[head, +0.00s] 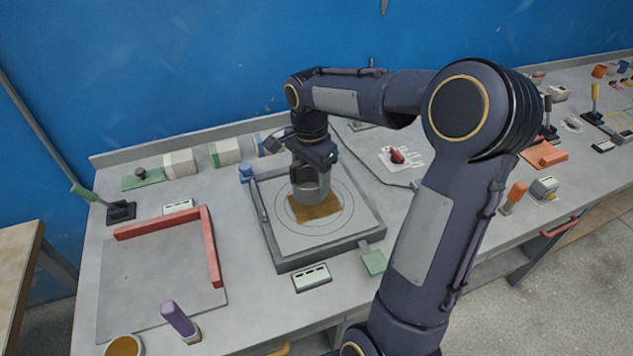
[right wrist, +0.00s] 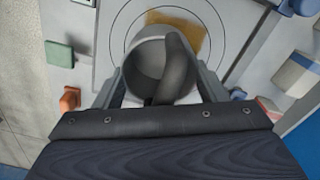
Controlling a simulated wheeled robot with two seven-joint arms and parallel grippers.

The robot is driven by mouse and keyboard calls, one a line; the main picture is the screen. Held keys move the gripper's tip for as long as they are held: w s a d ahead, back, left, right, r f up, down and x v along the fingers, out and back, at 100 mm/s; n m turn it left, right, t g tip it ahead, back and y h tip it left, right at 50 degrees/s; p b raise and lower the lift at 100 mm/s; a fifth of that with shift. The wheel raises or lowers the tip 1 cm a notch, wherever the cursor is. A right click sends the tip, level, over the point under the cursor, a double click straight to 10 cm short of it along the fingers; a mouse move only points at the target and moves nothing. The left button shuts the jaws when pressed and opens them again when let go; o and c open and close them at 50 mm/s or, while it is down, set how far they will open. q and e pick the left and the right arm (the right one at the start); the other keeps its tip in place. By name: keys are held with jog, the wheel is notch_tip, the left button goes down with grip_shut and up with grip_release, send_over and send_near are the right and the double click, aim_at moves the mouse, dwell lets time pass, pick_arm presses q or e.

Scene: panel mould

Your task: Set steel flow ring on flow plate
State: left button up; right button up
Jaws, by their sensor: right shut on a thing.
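The flow plate (head: 355,222) is a pale grey square with thin concentric circles, set in a dark frame. A tan square patch (head: 318,208) lies at its middle. My right gripper (head: 311,178) is over the plate, pointing down, shut on the grey steel flow ring (head: 312,192). In the right wrist view the ring (right wrist: 147,62) is a hollow cylinder with a thick curved handle, between the two fingers. It overlaps part of the tan patch (right wrist: 188,30). I cannot tell whether its lower rim touches the plate. My left gripper is not in view.
A red L-shaped bar (head: 212,250) on a grey sheet is left of the plate. A purple-handled tool (head: 176,317) stands at the front left. A small gauge block (head: 312,277) and a green block (head: 374,263) sit by the plate's front edge. Blocks line the back.

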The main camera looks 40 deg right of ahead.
aim_at(316, 183)
jog(key=shift+w+d+f, duration=0.25)
jog(key=shift+d+f, duration=0.2)
jog(key=shift+f, duration=0.15)
jog(key=shift+w+d+f, duration=0.25)
jog(key=shift+d+f, duration=0.2)
jog(key=shift+f, duration=0.15)
jog(key=shift+w+d+f+p, duration=0.1)
jog(key=shift+d+f+p, duration=0.05)
jog(key=shift+f, duration=0.85)
jog(key=shift+w+d+f+p, duration=0.1)
jog(key=shift+d+f+p, duration=0.05)
jog(key=shift+f, duration=0.8)
jog(key=shift+f, duration=0.15)
jog(key=o, duration=1.2)
jog(key=shift+s, duration=0.1)
jog(key=shift+c, duration=0.2)
